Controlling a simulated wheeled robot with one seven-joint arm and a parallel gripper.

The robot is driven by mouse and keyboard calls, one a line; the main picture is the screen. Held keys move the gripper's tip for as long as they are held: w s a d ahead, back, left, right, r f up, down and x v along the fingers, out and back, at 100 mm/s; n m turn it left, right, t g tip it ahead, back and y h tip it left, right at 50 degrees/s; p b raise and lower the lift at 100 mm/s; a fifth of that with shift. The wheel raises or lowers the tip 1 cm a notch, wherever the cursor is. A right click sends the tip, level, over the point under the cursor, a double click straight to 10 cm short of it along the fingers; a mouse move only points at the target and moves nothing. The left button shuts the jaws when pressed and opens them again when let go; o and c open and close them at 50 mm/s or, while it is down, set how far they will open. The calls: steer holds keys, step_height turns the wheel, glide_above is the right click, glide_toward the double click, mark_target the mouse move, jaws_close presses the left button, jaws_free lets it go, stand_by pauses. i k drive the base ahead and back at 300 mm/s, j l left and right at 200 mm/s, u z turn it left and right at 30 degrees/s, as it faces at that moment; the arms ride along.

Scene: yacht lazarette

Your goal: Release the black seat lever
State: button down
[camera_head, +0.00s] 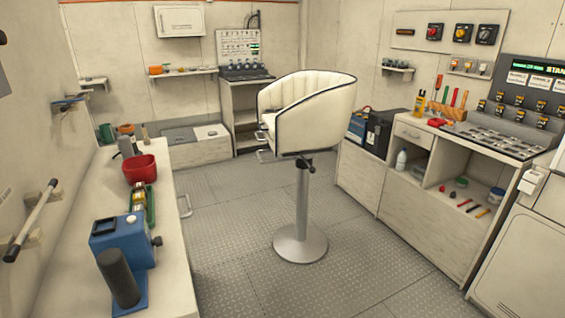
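A cream padded seat (308,105) with dark piping stands in the middle of the floor on a grey metal post (302,200) and a round base (300,244). My gripper is not in view, and nothing is seen touching the seat or lever.
A left counter carries a blue device (126,240), a black cylinder (118,278) and a red bowl (140,168). A right workbench (415,208) holds tools and a control panel (530,85). The plated floor (225,240) around the seat base is clear.

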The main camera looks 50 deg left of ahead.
mark_target(312, 170)
steer(key=i+u, duration=0.75)
steer(key=u, duration=0.2)
steer(key=i+l+u, duration=0.2)
steer(key=i+u, duration=0.25)
steer(key=i+l+u, duration=0.1)
steer(key=i+l, duration=0.6)
steer(key=i+l+u, duration=0.15)
steer(key=i+l, duration=0.15)
steer(key=l, duration=0.15)
steer(key=i+l, duration=0.35)
steer(key=i+l+u, duration=0.15)
steer(key=i+l, duration=0.15)
steer(key=l, duration=0.2)
steer(key=i+l+u, duration=0.1)
steer(key=i+l, duration=0.2)
steer(key=l, duration=0.15)
